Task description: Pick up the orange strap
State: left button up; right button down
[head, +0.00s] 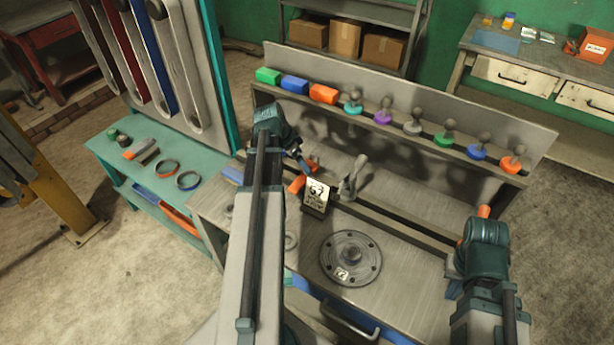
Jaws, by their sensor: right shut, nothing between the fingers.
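The orange strap (167,165) looks like a small closed loop. My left gripper (303,163) is at the end of the arm in the middle, over the grey worktable and to the right of the strap. It is small and partly hidden, so its opening is unclear. My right gripper (454,289) is low at the right, partly hidden by its wrist. It is shut and empty, far from the strap.
The teal bench (110,150) also holds a dark-and-orange tool (140,150). A panel with hanging bands (180,70) stands behind it.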

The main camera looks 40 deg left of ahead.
aim_at(304, 177)
pick_arm(q)
jog(key=b+x, duration=0.4)
jog(key=x, duration=0.1)
jog(key=shift+w+a, duration=0.1)
jog(key=shift+w, duration=0.25)
pick_arm(e)
notch_tip(304, 177, down, 5)
jog(key=shift+r, duration=0.15)
pick_arm(q)
jog(key=shift+r, duration=0.1)
pick_arm(e)
jog(key=shift+r, duration=0.15)
pick_arm(q)
grip_shut()
